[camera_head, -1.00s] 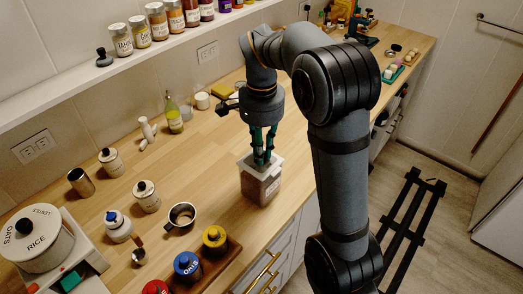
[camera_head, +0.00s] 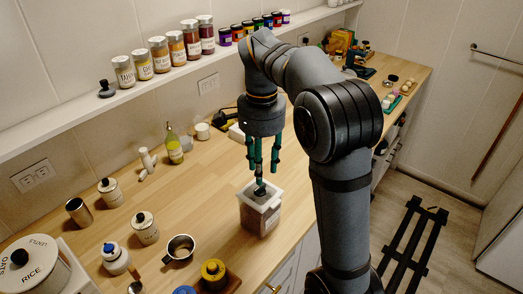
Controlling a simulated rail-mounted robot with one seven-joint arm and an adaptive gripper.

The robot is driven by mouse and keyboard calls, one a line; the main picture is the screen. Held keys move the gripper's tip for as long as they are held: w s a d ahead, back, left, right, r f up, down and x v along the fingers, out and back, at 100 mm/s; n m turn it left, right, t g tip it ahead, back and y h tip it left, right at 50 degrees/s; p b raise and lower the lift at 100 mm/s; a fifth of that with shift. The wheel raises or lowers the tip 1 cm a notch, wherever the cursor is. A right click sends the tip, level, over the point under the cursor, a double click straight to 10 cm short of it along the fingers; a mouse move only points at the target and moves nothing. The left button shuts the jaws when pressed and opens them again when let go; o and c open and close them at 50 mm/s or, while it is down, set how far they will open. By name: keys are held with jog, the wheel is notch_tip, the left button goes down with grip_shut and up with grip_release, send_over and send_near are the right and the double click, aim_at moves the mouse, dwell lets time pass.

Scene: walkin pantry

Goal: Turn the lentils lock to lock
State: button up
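A square clear container (camera_head: 260,218) with brown contents and a white top stands upright on the wooden counter near its front edge. A dark knob or lock (camera_head: 260,191) shows in the middle of its top. The label on its side is too small to read, so I cannot confirm that it is the lentils. My gripper (camera_head: 262,170) points down just above this top, its green fingers spread apart with nothing seen between them. One fingertip looks close to the dark knob; I cannot tell whether it touches.
A steel cup (camera_head: 180,249), a white canister (camera_head: 145,228) and a yellow-topped jar (camera_head: 213,272) stand to the left. A bottle (camera_head: 174,147) stands behind. The counter directly left of the container is clear.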

aim_at(261, 187)
notch_tip(261, 187, up, 6)
dwell(0.4)
dwell(0.3)
notch_tip(261, 187, down, 12)
jog(key=shift+f, duration=0.1)
dwell(0.5)
jog(key=shift+r, duration=0.2)
